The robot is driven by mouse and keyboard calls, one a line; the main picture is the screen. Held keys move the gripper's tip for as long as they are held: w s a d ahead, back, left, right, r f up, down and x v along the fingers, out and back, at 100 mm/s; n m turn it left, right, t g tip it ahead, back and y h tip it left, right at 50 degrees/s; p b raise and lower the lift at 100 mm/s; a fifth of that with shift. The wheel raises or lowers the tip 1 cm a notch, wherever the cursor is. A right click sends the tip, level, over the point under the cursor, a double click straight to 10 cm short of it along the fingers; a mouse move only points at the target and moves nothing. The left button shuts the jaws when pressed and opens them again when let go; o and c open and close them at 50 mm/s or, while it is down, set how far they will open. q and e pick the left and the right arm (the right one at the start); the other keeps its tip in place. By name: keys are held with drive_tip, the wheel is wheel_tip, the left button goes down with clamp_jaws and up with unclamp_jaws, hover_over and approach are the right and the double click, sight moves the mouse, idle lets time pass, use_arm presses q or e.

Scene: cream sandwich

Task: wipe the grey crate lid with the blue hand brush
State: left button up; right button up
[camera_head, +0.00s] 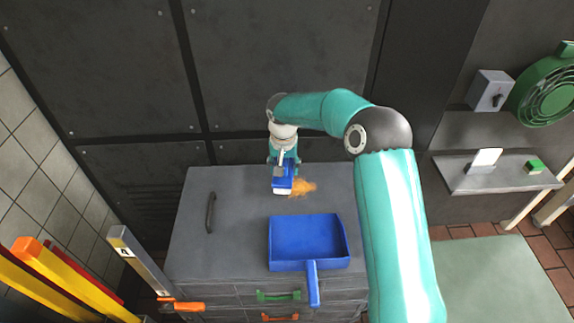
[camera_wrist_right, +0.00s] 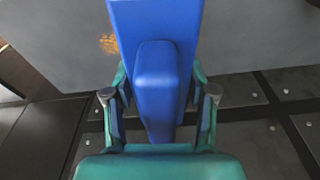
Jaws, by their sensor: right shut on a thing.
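The grey crate lid (camera_head: 235,232) is the flat top of a grey drawer unit, with a dark handle on its left side. My right gripper (camera_head: 281,165) is shut on the blue hand brush (camera_head: 282,186) over the back middle of the lid. The brush's pale bristles point down at the lid; I cannot tell whether they touch it. An orange-brown patch of dirt (camera_head: 304,187) lies just right of the brush. In the right wrist view the brush (camera_wrist_right: 155,75) sits between the fingers (camera_wrist_right: 159,105), and the patch (camera_wrist_right: 109,44) shows beside it. My left gripper is not seen.
A blue dustpan (camera_head: 306,236) lies on the lid's front right, its handle over the front edge. Dark wall panels stand close behind. A shelf (camera_head: 495,178) with a green block is at right. Yellow and red bars (camera_head: 60,285) stand at left.

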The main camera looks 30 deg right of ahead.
drive_tip(key=shift+f+b, duration=1.6)
drive_tip(key=shift+f, duration=1.35)
drive_tip(key=shift+f+b, duration=0.85)
drive_tip(key=shift+f, duration=0.05)
